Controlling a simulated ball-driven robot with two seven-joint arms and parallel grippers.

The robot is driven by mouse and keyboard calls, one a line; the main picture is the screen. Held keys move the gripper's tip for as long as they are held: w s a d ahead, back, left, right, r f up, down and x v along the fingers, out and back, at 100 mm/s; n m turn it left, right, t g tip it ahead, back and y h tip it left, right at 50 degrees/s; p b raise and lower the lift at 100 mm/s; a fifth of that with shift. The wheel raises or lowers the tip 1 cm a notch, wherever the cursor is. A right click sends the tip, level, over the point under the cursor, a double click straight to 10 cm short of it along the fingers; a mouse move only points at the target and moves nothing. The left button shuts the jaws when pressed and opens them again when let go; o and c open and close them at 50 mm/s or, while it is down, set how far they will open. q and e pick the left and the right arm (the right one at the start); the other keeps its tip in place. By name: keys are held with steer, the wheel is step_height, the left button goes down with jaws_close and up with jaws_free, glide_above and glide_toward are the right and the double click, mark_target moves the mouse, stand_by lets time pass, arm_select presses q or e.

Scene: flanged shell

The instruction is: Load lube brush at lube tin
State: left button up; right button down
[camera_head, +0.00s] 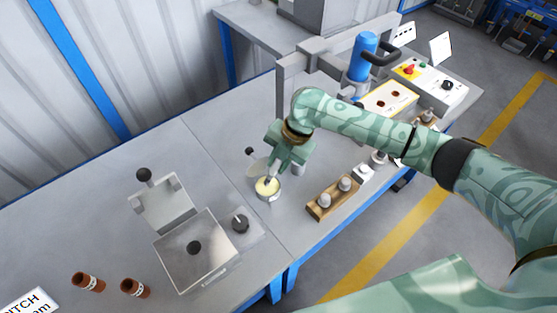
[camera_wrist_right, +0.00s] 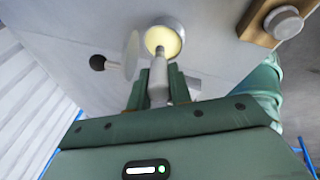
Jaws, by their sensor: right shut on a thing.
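The lube tin (camera_head: 269,198) is a small round metal tin with pale yellow lube, standing open on the grey bench. It also shows in the right wrist view (camera_wrist_right: 180,27). My right gripper (camera_head: 276,172) is shut on the lube brush (camera_wrist_right: 158,73), a light grey handle between the two green fingers. The brush points down at the tin, and its tip appears to be at or in the yellow lube. I cannot tell how deep the tip is. My left gripper is in neither view.
A round lid (camera_head: 255,165) with a black knob (camera_head: 249,151) is beside the tin. A wooden block (camera_head: 322,207) with grey knobbed parts is to its right. A clear-topped box (camera_head: 207,268) and two brown cylinders (camera_head: 88,282) are at left. A press (camera_head: 362,58) stands behind.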

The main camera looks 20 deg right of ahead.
steer(key=shift+f, duration=0.5)
stand_by(0.3)
steer(key=shift+f, duration=0.1)
stand_by(1.3)
step_height(320, 180, up, 7)
steer(key=p, duration=0.7)
stand_by(0.7)
